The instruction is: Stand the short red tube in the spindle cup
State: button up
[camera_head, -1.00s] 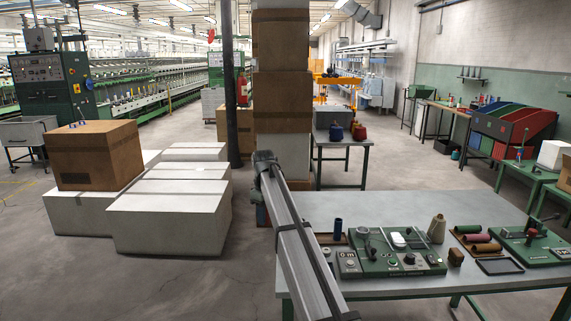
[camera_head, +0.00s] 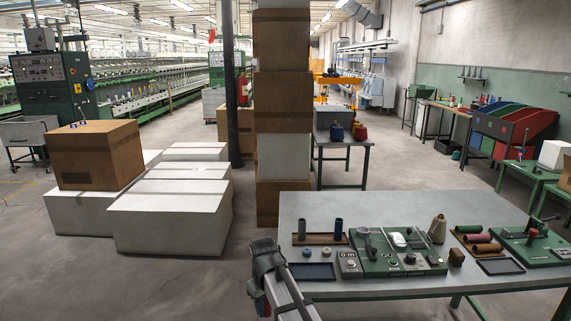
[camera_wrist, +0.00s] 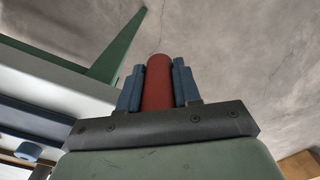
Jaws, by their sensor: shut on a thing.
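My gripper (camera_head: 260,304) hangs beside the left edge of the grey worktable (camera_head: 400,205) in the head view. In the wrist view its blue fingers (camera_wrist: 158,88) are shut on the short red tube (camera_wrist: 158,82), which stands between them and points away from the wrist. In the head view only a small patch of red shows at the fingers. A green control panel (camera_head: 392,262) stands on the table, right of the gripper. It carries a round grey fitting and some knobs. I cannot tell which part is the spindle cup.
A brown rack (camera_head: 320,239) holds a grey tube (camera_head: 302,229) and a dark blue tube (camera_head: 338,229). A dark tray (camera_head: 312,272) lies in front. A thread cone (camera_head: 438,229), a tube rack (camera_head: 476,241) and another green panel (camera_head: 530,247) stand further right. Open floor lies left of the gripper.

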aim_at(392, 220)
jog(key=s+d+f+m, duration=0.2)
jog(key=s+d+m, duration=0.15)
jog(key=d, duration=0.75)
jog(key=s+d+f+m, duration=0.2)
jog(key=d+m, duration=0.3)
jog(key=d, duration=0.7)
jog(key=w+d+r+m, duration=0.1)
jog(key=w+r+m, duration=0.1)
jog(key=w+r, duration=0.6)
jog(key=w+d+r+m, duration=0.1)
jog(key=w+r, duration=0.2)
jog(key=r, duration=0.9)
jog(key=w+d+f+m, duration=0.1)
jog(key=w+d+m, duration=0.1)
jog(key=w+d, duration=1.3)
jog(key=w+d+f+m, duration=0.1)
jog(key=w+d, duration=1)
jog(key=w, duration=0.8)
jog(key=shift+a+f, duration=0.1)
jog(key=shift+f, duration=4.55)
jog(key=shift+f, duration=0.1)
